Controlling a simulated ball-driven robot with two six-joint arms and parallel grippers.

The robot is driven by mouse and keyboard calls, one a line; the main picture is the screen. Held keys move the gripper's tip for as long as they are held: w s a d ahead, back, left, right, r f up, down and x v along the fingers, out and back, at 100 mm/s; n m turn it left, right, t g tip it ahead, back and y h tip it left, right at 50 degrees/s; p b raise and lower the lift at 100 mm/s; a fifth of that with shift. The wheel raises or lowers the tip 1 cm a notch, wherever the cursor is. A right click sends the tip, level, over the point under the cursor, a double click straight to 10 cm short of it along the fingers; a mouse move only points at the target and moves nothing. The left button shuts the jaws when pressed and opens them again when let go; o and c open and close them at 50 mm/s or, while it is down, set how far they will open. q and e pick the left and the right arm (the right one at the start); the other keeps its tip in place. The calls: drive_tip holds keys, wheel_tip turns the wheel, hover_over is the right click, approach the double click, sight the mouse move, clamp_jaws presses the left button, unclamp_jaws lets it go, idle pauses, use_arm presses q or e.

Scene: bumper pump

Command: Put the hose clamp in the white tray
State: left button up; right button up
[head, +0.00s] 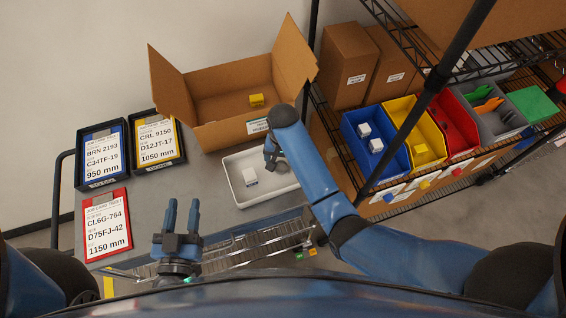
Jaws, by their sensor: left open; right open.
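The white tray (274,184) lies on the grey table top. It holds a small white block (249,177) near its left side. I cannot make out a hose clamp by its shape; the small parts look like plain blocks. My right gripper (273,160) hangs over the tray's far part, right of the white block and apart from it. It is open; its fingers are small in the picture and partly covered by my arm. My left gripper (182,205) is open and empty over the table's near edge, left of the tray.
A cardboard box (215,137) with a yellow block (256,100) stands behind the tray. Label trays (103,185) lie at left. At right, a rack holds a blue bin (393,163) with white blocks, a yellow bin (404,108), a red bin (450,125) and a grey bin (508,118).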

sight(283, 167)
wheel_tip(283, 167, up, 9)
drive_tip(key=p, duration=0.1)
drive_tip(key=shift+r+p, duration=0.15)
drive_tip(key=shift+p, duration=0.25)
idle(0.5)
